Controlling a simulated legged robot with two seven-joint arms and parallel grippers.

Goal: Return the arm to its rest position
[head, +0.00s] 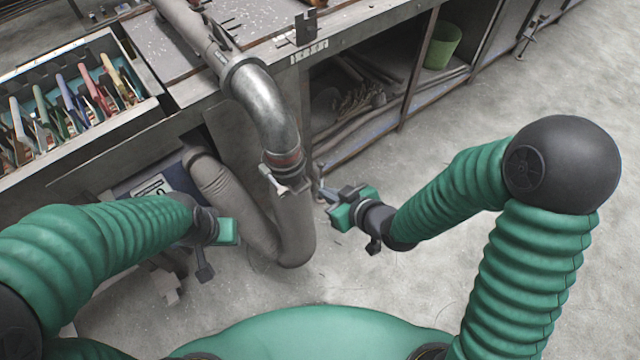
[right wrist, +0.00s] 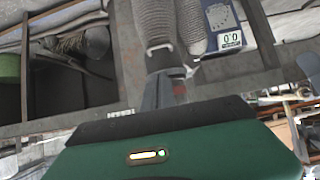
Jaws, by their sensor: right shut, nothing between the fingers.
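My right gripper (head: 322,193) is shut and empty, just right of the grey mesh tube (head: 296,230). I cannot tell whether it touches the tube. The tube hangs in a U below a shiny metal elbow pipe (head: 262,98), and its upper end meets the elbow at a reddish band with a small clamp (head: 276,184). In the right wrist view, the shut fingers (right wrist: 165,92) point toward the mesh tube (right wrist: 156,22). My left gripper (head: 226,232) is left of the tube's bend; its fingers are not clear.
A tray of colourful-handled tools (head: 70,100) stands on the bench at the left. The bench edge (head: 340,52) and open shelves lie ahead, with a green bin (head: 442,46) inside. A boxed device with a label (head: 150,188) sits below. The floor at right is clear.

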